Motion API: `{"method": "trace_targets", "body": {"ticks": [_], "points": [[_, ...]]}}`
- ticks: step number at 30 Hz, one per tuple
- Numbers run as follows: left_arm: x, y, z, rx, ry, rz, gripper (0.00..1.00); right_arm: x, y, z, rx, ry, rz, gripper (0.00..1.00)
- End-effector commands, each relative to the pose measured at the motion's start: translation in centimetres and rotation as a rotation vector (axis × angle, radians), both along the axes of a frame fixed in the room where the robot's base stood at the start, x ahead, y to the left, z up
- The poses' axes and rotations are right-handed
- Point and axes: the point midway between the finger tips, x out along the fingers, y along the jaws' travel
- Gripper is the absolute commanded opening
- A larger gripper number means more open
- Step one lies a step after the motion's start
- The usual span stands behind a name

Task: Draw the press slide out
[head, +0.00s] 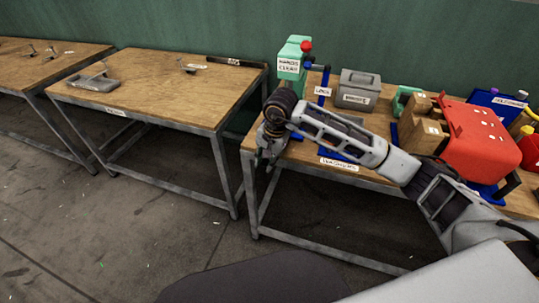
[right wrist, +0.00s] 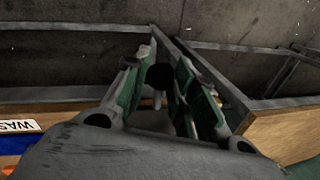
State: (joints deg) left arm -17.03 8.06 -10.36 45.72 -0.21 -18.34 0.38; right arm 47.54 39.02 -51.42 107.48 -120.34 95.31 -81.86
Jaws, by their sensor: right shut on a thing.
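The green press (head: 293,62) stands at the left end of the right-hand workbench, with a "HANDS CLEAR" label and a red knob (head: 306,46). My right gripper (head: 268,156) points down at that bench's front left corner, in front of the press. In the right wrist view my right gripper (right wrist: 160,58) has its green-padded fingers close around a dark round knob (right wrist: 158,76), which I take for the press slide's handle. A pale grey piece (right wrist: 158,102) shows below the knob. My wrist and forearm hide most of the slide and the press base. My left gripper is not in view.
A blue stand labelled "LOCK" (head: 323,88), a grey box (head: 359,88), brown blocks (head: 424,128) and a red case (head: 480,138) crowd the right-hand bench (head: 322,171). A gap separates it from the middle bench (head: 150,85). Open floor lies in front.

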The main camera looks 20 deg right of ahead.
Motion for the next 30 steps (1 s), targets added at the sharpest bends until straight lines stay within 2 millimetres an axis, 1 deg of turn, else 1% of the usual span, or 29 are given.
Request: {"method": "trace_targets", "body": {"ticks": [3, 10, 11, 15, 16, 22, 30], "points": [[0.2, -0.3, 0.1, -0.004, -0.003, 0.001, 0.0, -0.2, 0.1, 0.1, 0.001, -0.002, 0.001, 0.0], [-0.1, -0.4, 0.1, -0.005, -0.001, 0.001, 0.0, -0.2, 0.1, 0.1, 0.001, -0.001, 0.0, 0.0], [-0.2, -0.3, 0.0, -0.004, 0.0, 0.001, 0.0, -0.2, 0.1, 0.1, 0.001, -0.001, 0.0, 0.29], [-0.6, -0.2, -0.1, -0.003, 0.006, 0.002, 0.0, -0.2, 0.1, 0.1, 0.001, -0.001, 0.0, 0.47], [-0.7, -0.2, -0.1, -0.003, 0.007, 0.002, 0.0, -0.2, 0.1, 0.1, 0.001, -0.001, 0.0, 0.49], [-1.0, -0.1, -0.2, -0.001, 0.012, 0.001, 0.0, -0.2, 0.1, 0.1, 0.001, -0.001, 0.0, 0.49], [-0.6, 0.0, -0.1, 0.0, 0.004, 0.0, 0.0, -0.2, 0.0, 0.5, 0.0, -0.001, -0.001, 0.49]]}}
